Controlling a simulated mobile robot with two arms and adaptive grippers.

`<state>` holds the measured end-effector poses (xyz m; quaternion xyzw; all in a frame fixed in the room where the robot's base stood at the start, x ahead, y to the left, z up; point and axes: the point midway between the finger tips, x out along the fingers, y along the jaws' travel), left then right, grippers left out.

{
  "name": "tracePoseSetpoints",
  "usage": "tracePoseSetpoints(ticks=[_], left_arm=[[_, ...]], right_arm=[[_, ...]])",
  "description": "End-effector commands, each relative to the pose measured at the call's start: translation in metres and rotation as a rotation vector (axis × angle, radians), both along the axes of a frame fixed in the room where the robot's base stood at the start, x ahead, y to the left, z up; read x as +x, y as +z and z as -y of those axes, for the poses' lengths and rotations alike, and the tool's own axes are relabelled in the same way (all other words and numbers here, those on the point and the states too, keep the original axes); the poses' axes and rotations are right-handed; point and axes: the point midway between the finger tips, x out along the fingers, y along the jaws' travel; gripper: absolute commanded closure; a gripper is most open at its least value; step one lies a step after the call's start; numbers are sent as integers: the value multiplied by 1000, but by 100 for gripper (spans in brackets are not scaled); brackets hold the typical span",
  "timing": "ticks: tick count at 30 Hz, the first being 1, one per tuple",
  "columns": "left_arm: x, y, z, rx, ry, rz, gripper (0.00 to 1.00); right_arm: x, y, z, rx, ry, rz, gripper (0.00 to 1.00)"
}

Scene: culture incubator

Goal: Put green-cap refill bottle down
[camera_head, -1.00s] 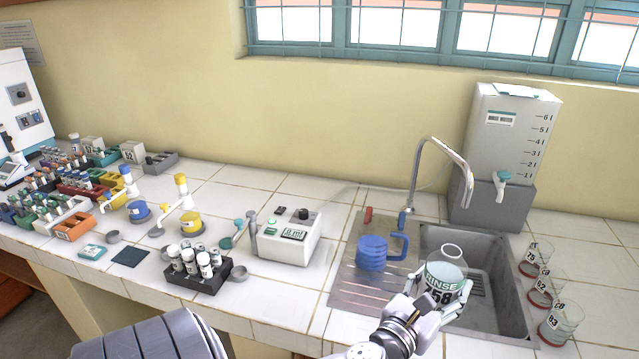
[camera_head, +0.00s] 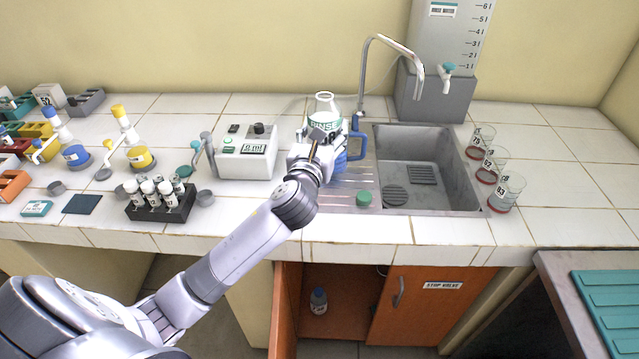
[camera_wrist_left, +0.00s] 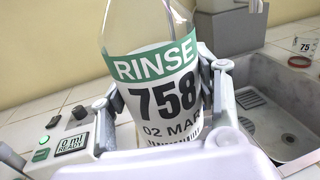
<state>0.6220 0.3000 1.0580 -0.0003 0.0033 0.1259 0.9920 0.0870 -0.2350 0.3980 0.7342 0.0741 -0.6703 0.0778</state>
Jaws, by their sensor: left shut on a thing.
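The refill bottle (camera_head: 324,106) is clear glass with a green-and-white label reading RINSE; the left wrist view shows the bottle (camera_wrist_left: 150,80) with 758 on it. No cap shows on its neck in the head view. My left gripper (camera_head: 320,146) is shut around the bottle, with a finger on either side in the wrist view. The bottle is upright over the left part of the metal drainboard (camera_head: 348,198); its base is hidden, so I cannot tell whether it touches. A loose green cap (camera_head: 364,199) lies on the drainboard's front. My right gripper is not in view.
A blue jug (camera_head: 356,147) stands just right of the gripper. The sink basin (camera_head: 430,150) and tap (camera_head: 366,70) lie beyond it. A white dispenser box (camera_head: 245,160) is on the left. Several labelled beakers (camera_head: 507,192) line the right. Counter tiles in front are clear.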

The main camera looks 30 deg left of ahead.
Motion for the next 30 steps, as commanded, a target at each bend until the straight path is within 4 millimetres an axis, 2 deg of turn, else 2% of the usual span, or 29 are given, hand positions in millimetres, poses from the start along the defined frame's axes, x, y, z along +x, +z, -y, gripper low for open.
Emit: tracePoseSetpoints(ticks=[1,3,9,17,21,24,30], left_arm=[[0,-18,0,-4,2,-2,90],[-1,-36,0,-2,1,-3,90],[0,-81,0,-2,2,1,90],[0,-103,0,0,1,5,90],[0,-128,0,-2,1,3,90],[0,-138,0,-1,0,4,90],[0,-139,0,1,-1,6,90]], right_arm=[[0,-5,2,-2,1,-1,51],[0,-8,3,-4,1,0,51],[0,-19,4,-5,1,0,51],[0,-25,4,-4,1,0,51],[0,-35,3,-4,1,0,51],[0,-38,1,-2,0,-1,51],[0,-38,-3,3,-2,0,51]])
